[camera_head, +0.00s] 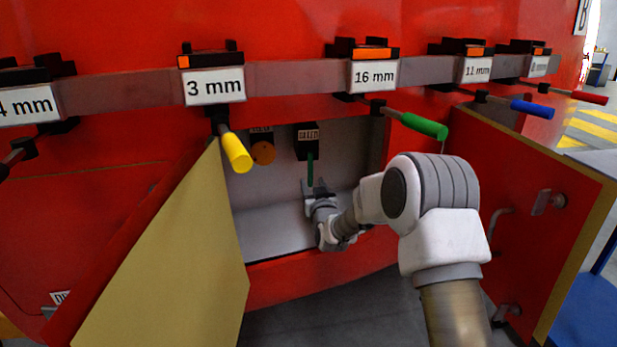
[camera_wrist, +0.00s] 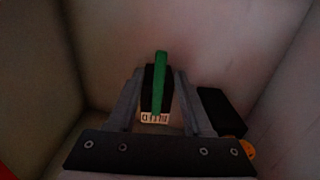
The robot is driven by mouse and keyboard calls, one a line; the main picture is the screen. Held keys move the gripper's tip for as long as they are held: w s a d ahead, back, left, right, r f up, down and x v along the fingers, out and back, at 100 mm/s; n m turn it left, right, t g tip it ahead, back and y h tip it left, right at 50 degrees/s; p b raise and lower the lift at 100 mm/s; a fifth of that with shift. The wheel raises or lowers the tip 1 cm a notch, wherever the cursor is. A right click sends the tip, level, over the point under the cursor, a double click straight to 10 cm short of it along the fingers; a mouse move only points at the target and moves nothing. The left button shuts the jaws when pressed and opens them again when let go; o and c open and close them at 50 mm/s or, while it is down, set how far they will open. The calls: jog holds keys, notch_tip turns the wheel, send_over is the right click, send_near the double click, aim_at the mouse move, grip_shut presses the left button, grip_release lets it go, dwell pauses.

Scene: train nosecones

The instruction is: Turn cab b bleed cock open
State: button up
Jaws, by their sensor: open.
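The bleed cock is a black block with a small white label and a green lever (camera_head: 310,168), on the back wall inside the open compartment in the head view. The lever hangs straight down there. My gripper (camera_head: 308,187) is inside the compartment, just below the block and close to the lever's lower end. In the wrist view the green lever (camera_wrist: 161,80) lies between the two fingers of my gripper (camera_wrist: 160,78), which are open with gaps on both sides. The black block (camera_wrist: 150,98) and its label (camera_wrist: 156,118) show behind the lever.
An orange round knob (camera_head: 263,152) is left of the cock. Open doors (camera_head: 170,270) (camera_head: 540,205) stand on either side of the compartment. Above it, a grey rail (camera_head: 300,75) holds tools with yellow (camera_head: 236,152), green (camera_head: 424,126), blue and red handles, which stick out near my arm.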

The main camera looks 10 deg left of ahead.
aim_at(310, 177)
jog(key=shift+b+x, duration=0.7)
jog(key=shift+x, duration=2.8)
jog(key=shift+c, duration=0.2)
grip_shut()
jog(key=shift+f, duration=0.1)
